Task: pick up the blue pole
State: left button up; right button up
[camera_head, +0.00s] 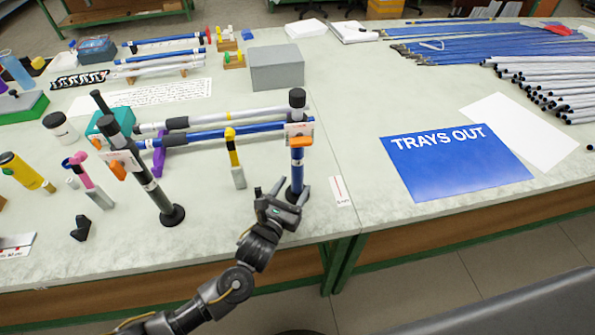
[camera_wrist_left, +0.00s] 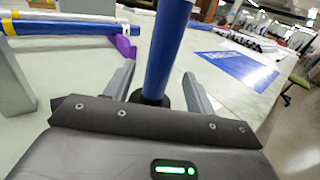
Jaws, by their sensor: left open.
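The blue pole (camera_head: 297,170) stands upright on a round black base on the table, with a black cap, a white label and an orange clip near its top. My left gripper (camera_head: 284,192) is low at the pole, close to its base. In the left wrist view the blue pole (camera_wrist_left: 168,48) rises between the two open fingers of my left gripper (camera_wrist_left: 160,82), with a gap on each side. The pole's black base shows just behind the fingers. My right gripper is not in view.
A dark grey pole (camera_head: 147,178) stands upright to the left, and a yellow-and-grey tool (camera_head: 234,160) is between them. Horizontal rods (camera_head: 225,132) lie behind. A blue "TRAYS OUT" sheet (camera_head: 455,165) lies right.

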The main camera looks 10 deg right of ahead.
aim_at(300, 174)
pick_arm(q)
jog(key=shift+w+d+r, duration=0.1)
jog(key=shift+w+r, duration=0.05)
jog(key=p+x, duration=0.1)
jog(key=x, duration=0.3)
jog(key=shift+w+d, duration=0.2)
jog(key=shift+w, duration=0.15)
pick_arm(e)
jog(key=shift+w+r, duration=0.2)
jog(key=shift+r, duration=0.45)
pick_arm(q)
jog(key=c, duration=1.1)
jog(key=shift+r, duration=0.1)
grip_shut()
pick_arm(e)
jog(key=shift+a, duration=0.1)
